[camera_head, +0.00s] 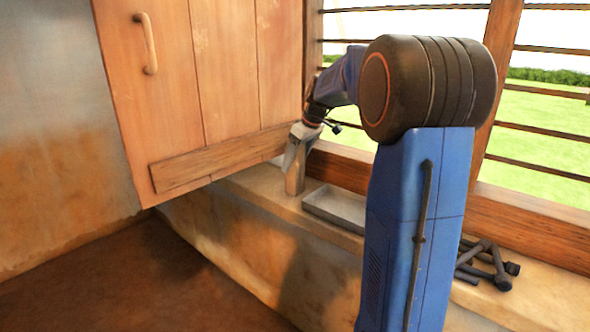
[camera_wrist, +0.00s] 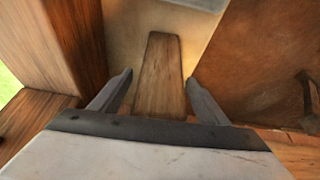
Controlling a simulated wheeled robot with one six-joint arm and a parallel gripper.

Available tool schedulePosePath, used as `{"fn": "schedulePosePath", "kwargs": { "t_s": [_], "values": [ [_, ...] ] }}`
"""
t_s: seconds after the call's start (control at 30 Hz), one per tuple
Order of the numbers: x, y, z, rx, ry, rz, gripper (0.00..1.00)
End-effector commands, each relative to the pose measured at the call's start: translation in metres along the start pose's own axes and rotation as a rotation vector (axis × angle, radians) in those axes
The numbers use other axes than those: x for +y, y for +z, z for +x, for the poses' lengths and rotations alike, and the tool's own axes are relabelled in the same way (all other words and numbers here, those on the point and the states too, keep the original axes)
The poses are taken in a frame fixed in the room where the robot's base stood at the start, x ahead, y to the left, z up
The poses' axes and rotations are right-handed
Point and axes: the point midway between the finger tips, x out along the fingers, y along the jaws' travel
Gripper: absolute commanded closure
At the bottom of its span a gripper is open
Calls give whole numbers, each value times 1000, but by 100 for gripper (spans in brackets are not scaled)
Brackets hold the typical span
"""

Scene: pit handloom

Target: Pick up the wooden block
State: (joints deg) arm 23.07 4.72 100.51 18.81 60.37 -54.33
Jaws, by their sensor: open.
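The wooden block (camera_wrist: 159,62) shows in the wrist view as a long brown piece lying between my gripper's two fingers. My gripper (camera_wrist: 160,76) is open, with one grey finger on each side of the block and a visible gap to both sides. In the head view my gripper (camera_head: 295,152) points down over the ledge by the window. A tan upright piece (camera_head: 295,181) under the fingers there appears to be the same block, its upper part hidden by them. I cannot tell how far down the block the fingertips reach.
A shallow grey tray (camera_head: 320,211) lies on the ledge (camera_head: 250,190) just right of the block. Several dark rod-like pieces (camera_head: 487,262) lie farther right. A wooden panel with a handle (camera_head: 150,45) hangs close on the left, and a barred window (camera_head: 540,110) stands behind.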

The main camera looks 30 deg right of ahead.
Motion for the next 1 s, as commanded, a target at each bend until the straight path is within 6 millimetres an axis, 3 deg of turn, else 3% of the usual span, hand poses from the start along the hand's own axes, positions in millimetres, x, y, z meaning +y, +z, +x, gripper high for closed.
{"fn": "schedulePosePath", "kwargs": {
  "t_s": [0.1, 0.3, 0.37, 0.53, 0.83, 1.0],
  "values": [
    [0, 0, 11, -1, 0, 0, 31],
    [0, 0, 11, 0, 1, 0, 31],
    [0, 0, 11, 0, 1, 0, 43],
    [0, 0, 11, 0, 1, 0, 84],
    [-1, -1, 9, 1, 1, 0, 84],
    [-4, -7, -4, 2, 2, 0, 84]
  ]
}}
